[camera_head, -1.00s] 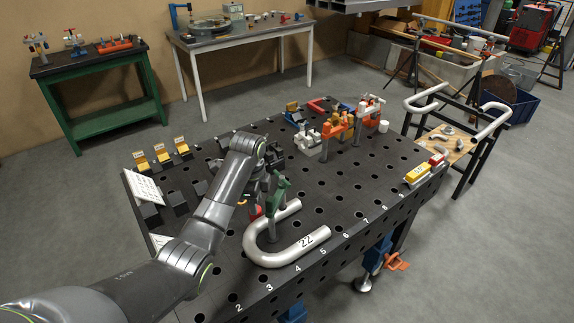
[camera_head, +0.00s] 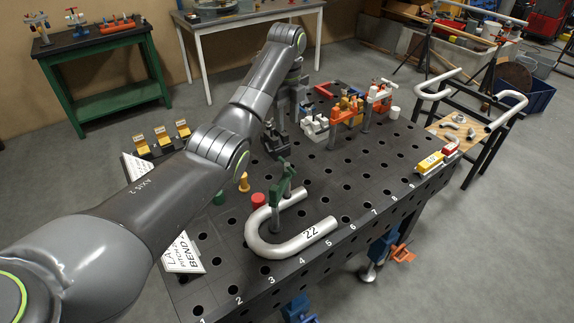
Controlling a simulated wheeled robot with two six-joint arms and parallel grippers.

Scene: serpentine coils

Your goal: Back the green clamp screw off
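The green clamp (camera_head: 283,188) stands upright on the dark perforated table, at the bent silver tube (camera_head: 300,242) marked 22. Its screw is too small to make out clearly. My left gripper (camera_head: 291,108) is up and behind the clamp, apart from it, hanging from the raised arm. Its fingers are dark and small against the dark table, so I cannot tell whether they are open. My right gripper is not in view.
A red peg (camera_head: 258,201), a yellow peg (camera_head: 244,182) and a green peg (camera_head: 219,198) stand left of the clamp. Orange clamps (camera_head: 347,110) stand behind on the right. A dark fixture (camera_head: 275,141) sits behind the clamp. The table's right middle is mostly clear.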

